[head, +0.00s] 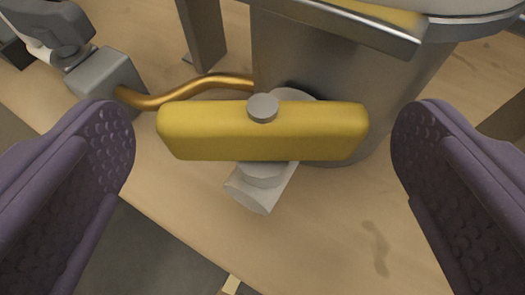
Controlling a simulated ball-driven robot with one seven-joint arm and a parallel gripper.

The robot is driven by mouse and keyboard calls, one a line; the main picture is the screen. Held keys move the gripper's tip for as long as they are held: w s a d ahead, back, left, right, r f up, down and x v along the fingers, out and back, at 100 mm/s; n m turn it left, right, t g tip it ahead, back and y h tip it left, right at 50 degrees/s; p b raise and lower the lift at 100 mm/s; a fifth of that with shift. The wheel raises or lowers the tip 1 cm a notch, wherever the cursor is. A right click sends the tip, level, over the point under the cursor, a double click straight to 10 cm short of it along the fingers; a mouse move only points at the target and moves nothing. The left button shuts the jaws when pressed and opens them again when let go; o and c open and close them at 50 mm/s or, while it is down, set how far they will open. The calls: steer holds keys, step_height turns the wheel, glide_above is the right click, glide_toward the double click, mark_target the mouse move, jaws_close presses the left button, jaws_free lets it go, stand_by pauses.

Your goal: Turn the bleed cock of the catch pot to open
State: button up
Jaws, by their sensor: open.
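The bleed cock's yellow bar handle (212,132) lies crosswise in the middle of the head view, with a round grey pin (263,108) at its centre. Its light grey valve body (262,188) shows below the handle, with a short spout pointing down and left. The grey catch pot (310,65) stands behind it, and the cock joins its lower side. My gripper (263,140) is open, with one purple dimpled finger on each side of the handle. Both fingers appear apart from the handle's ends.
A copper pipe (190,90) runs from the pot to a grey block (106,80) at upper left. A grey leg (204,35) stands beside the pot. The wooden surface (340,215) is bare below right, and its edge runs diagonally at lower left.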

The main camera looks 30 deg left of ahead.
steer(key=p+v, duration=0.1)
steer(key=v, duration=0.5)
